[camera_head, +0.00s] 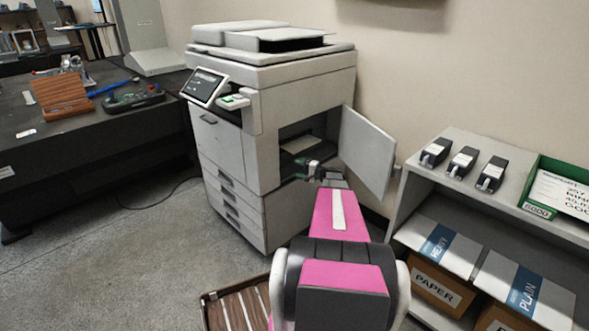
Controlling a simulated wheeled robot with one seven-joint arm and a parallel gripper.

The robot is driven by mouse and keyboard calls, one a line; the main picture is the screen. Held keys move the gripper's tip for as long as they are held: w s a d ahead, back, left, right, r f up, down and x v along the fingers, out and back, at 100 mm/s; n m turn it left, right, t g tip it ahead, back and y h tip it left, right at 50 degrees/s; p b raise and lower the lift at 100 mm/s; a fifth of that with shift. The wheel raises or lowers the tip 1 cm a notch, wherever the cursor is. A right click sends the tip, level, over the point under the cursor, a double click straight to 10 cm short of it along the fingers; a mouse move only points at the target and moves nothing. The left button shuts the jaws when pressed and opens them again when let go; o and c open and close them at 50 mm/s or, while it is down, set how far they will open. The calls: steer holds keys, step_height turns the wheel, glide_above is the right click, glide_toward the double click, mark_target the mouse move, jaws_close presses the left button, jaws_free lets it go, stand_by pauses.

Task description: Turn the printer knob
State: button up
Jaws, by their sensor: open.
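The printer (305,92) is a tall light-grey machine in the middle of the view. Its side door (367,152) stands swung open to the right, baring a dark opening (318,127). My pink and black arm reaches from the bottom toward this opening. My gripper (304,170) is small and dark, at the lower part of the opening, and it is open. A small green part (299,161) shows at the fingers; it may be the knob, but I cannot tell whether they touch it. My arm and gripper hide part of the opening's lower edge.
A grey shelf (405,210) at the right holds several black cartridges, a green bin (540,165) and paper boxes (440,284). A dark table (35,155) stands at the left. A slatted wooden crate (205,300) lies beside my arm. The floor at front left is mostly clear.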

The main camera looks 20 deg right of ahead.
steer(key=a+r+n+h, duration=0.4)
steer(key=n+h, duration=0.3)
steer(key=n, duration=0.7)
steer(key=shift+g, duration=0.3)
steer(key=x, duration=1)
steer(key=shift+s+a+f, duration=0.1)
steer(key=shift+a+f, duration=0.2)
steer(key=shift+a, duration=0.05)
steer(key=c, duration=0.9)
